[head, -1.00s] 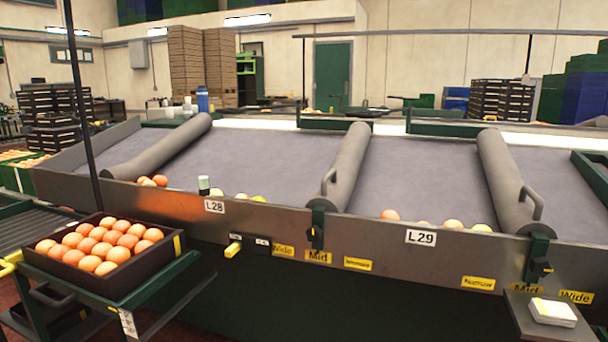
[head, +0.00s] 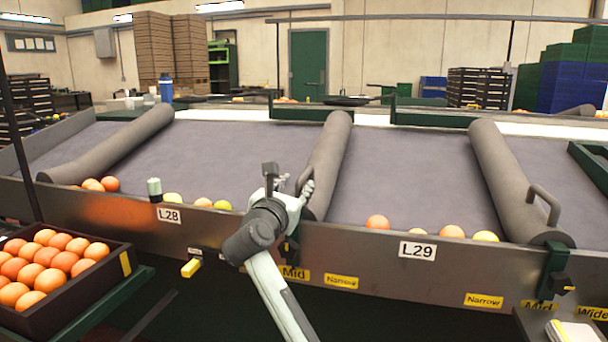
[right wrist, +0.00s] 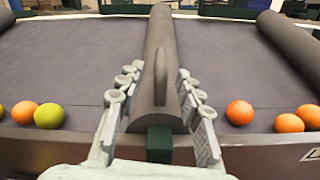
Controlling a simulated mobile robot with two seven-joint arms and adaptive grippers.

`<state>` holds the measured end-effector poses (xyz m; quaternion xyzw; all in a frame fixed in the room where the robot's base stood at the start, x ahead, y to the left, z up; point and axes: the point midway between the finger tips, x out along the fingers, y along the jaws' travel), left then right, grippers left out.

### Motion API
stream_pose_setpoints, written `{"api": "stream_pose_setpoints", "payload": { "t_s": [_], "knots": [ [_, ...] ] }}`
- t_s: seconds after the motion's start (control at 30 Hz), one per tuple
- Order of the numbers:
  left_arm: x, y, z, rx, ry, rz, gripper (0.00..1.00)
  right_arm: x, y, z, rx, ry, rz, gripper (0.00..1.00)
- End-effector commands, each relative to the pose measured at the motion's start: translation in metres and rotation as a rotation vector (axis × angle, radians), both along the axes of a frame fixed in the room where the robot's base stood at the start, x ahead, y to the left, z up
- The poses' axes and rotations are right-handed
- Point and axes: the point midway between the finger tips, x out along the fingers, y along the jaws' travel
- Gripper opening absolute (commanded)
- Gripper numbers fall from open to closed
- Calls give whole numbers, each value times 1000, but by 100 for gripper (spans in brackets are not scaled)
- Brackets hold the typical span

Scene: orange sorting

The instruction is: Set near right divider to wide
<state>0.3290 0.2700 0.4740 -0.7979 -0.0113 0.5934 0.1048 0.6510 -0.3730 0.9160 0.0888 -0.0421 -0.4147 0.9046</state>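Three grey padded dividers lie on the sloping grey table: a left one (head: 110,147), a middle one (head: 333,150) and a right one (head: 505,180). The middle divider also shows in the right wrist view (right wrist: 160,30), with its loop handle (right wrist: 160,72). The right divider has a loop handle (head: 545,203) and a green clamp (head: 553,270) above a yellow Mid label (head: 538,306). The middle divider's lower end is by another Mid label (head: 295,273). My right gripper (head: 289,180) is open, its fingers (right wrist: 157,88) apart on either side of the middle divider's handle. My left gripper is out of view.
Oranges and yellowish fruit rest along the lower rail (head: 350,250) on both sides of the middle divider. A dark crate of oranges (head: 115,268) stands at the lower left. A small pale jar (head: 154,190) and a yellow-ended lever (head: 191,268) are near label L28 (head: 168,215).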

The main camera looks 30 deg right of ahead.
Motion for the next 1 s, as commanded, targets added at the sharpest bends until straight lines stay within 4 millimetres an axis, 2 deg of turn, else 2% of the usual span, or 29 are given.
{"api": "stream_pose_setpoints", "payload": {
  "t_s": [0.17, 0.33, 0.5, 0.87, 1.0],
  "knots": [
    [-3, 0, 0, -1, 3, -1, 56, 13, -17, 1, 3, 3, -4, 36],
    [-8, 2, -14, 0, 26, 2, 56, 32, -39, 1, 0, 3, -4, 36],
    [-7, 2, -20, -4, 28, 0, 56, 45, -53, 0, 1, 3, -3, 36],
    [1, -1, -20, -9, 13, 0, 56, 49, -59, 0, 3, 2, -1, 36],
    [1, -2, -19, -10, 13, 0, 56, 49, -58, -1, 3, 2, -1, 20]
  ]
}}
